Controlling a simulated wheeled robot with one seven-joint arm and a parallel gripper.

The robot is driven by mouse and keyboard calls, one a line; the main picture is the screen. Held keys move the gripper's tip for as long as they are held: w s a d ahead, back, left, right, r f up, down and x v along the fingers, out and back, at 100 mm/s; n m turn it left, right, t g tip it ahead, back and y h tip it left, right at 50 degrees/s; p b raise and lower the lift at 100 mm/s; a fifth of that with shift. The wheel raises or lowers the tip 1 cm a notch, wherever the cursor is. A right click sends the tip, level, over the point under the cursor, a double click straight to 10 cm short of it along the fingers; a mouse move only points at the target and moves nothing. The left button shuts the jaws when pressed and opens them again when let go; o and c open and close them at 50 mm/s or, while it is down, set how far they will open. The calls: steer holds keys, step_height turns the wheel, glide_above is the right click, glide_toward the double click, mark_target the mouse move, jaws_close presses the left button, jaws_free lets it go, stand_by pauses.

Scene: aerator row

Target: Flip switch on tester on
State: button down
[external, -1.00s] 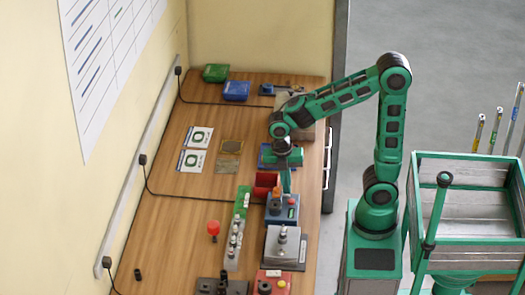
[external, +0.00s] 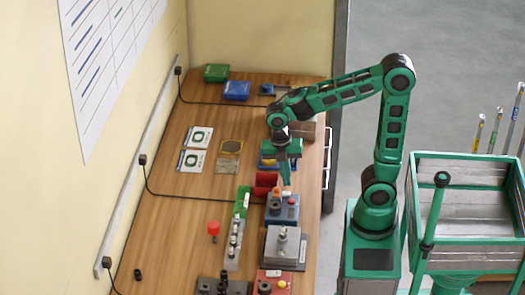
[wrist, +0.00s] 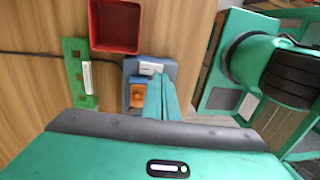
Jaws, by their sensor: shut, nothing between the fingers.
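The tester appears to be the blue box (external: 282,214) on the bench, with a black cable running to it. In the wrist view the blue box (wrist: 168,68) shows a pale label or display and an orange switch-like part (wrist: 137,93). My gripper (external: 287,187) points down over the back part of the box, its fingers together and empty. In the wrist view the fingertips of my gripper (wrist: 160,80) are just right of the orange part and cover some of the box. I cannot tell whether they touch it, nor the switch's position.
A red open bin (wrist: 115,27) stands just behind the box. A green strip (wrist: 77,70) lies to its left. A grey block on a dark plate (external: 283,247) stands in front, and a red box (external: 272,284) beyond that. The bench's left middle is mostly clear.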

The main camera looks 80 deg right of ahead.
mark_target(287, 192)
step_height(287, 192, up, 10)
steer(key=s, duration=0.1)
steer(key=shift+s, duration=0.4)
steer(key=shift+w+d+r, duration=0.15)
steer(key=shift+w, duration=1.8)
steer(key=f, duration=0.4)
steer(key=s+f, duration=0.1)
steer(key=f, duration=0.4)
steer(key=s+f, duration=0.1)
steer(key=f, duration=0.4)
